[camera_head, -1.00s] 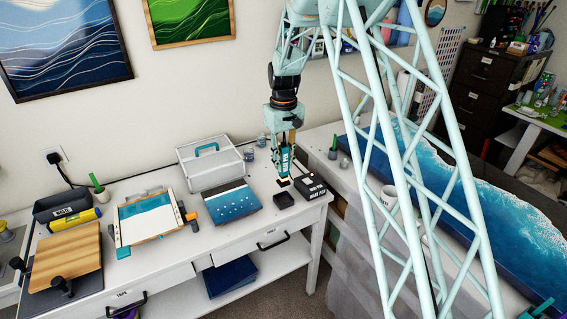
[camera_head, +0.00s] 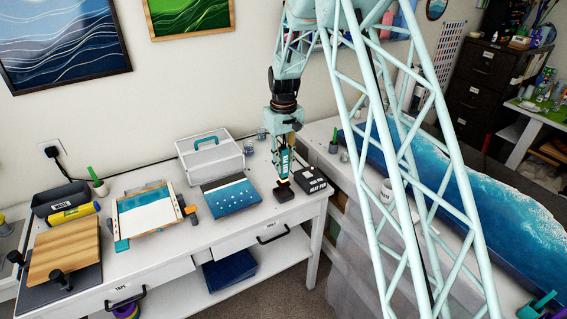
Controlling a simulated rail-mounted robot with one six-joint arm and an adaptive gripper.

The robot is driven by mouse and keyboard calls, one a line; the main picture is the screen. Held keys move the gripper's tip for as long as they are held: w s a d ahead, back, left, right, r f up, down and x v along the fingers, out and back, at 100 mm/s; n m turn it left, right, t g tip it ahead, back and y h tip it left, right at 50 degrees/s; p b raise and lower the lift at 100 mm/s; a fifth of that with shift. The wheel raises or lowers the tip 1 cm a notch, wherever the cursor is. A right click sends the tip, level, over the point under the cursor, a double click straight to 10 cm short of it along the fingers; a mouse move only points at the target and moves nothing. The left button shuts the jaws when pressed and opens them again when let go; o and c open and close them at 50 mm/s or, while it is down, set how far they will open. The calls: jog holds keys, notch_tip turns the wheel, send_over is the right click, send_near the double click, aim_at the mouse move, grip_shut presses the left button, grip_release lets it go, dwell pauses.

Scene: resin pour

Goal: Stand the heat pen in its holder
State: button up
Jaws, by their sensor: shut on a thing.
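My gripper (camera_head: 284,168) points down over the right end of the white workbench. It is shut on the heat pen (camera_head: 283,181), which is small and mostly hidden between the fingers. The pen looks about upright, with its lower end at the small dark square holder (camera_head: 285,194) on the bench. I cannot tell whether the tip is inside the holder or just above it. A black box with white lettering, which seems to be the heat pen's station (camera_head: 312,180), sits close to the right of the holder.
A blue wave panel (camera_head: 232,198) lies just left of the holder, with a pale toolbox (camera_head: 210,160) behind it. A framed pour piece (camera_head: 148,212) and a wooden board (camera_head: 65,250) lie further left. The bench's front edge is close to the holder.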

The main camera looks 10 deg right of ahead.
aim_at(283, 145)
jog(key=shift+f+b, duration=1.3)
jog(key=shift+f, duration=1.3)
jog(key=o, duration=0.9)
notch_tip(283, 145, up, 11)
jog(key=shift+r, duration=0.45)
